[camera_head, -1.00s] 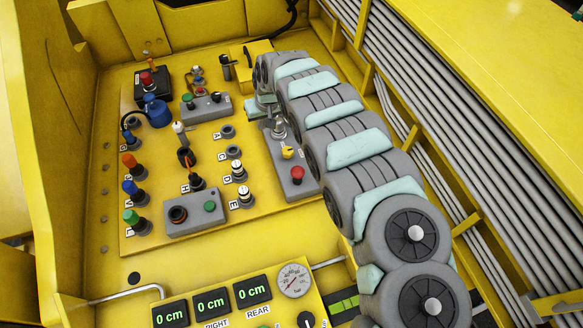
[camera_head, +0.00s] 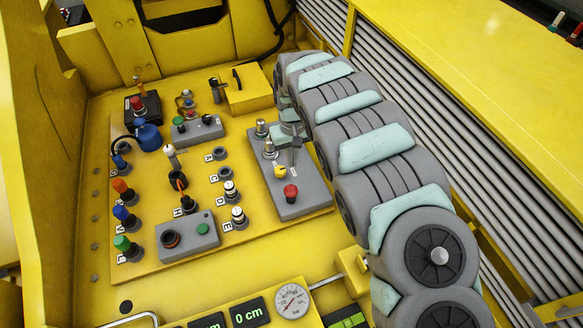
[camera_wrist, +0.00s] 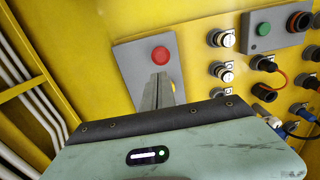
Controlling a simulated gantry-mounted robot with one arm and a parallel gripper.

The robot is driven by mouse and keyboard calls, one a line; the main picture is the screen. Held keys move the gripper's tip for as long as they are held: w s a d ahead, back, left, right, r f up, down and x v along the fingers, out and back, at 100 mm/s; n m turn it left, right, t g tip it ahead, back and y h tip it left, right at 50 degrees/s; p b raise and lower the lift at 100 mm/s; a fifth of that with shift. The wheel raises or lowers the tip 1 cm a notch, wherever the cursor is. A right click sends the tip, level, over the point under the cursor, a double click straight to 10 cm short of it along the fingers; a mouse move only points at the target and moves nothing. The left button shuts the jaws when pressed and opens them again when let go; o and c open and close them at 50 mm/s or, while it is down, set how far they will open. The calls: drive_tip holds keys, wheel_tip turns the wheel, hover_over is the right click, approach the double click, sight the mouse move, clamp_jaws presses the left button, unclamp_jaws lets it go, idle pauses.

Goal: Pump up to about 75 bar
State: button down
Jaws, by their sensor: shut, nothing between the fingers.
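A round white pressure gauge (camera_head: 292,300) sits on the yellow front panel at the bottom of the head view. Its needle is too small to read surely. My gripper (camera_head: 294,160) is shut and empty above a grey control box (camera_head: 312,197). The box carries a red mushroom button (camera_head: 291,192) and a yellow knob (camera_head: 280,171). In the wrist view the closed fingertips of my gripper (camera_wrist: 159,76) appear just below the red button (camera_wrist: 160,55), with the grey box (camera_wrist: 130,62) behind them. I cannot tell which control is the pump.
A yellow panel (camera_head: 150,255) holds several coloured connectors, a grey box with a green button (camera_head: 188,236) and an upright lever (camera_head: 172,158). A yellow block (camera_head: 255,95) with a black handle stands behind. Dark digital displays (camera_head: 250,312) are at the bottom. Grey pipes run along the right.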

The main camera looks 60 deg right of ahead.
hover_over(291, 188)
wheel_tip(291, 188, down, 10)
drive_tip(key=shift+a+r+b, duration=0.1)
drive_tip(key=shift+r+b, duration=0.05)
drive_tip(key=shift+b, duration=0.2)
drive_tip(key=shift+f, duration=1.35)
drive_tip(key=shift+f+b, duration=0.45)
drive_tip(key=shift+f, duration=1.05)
wheel_tip(291, 188, up, 14)
drive_tip(key=p, duration=0.3)
drive_tip(key=shift+d+r, duration=0.25)
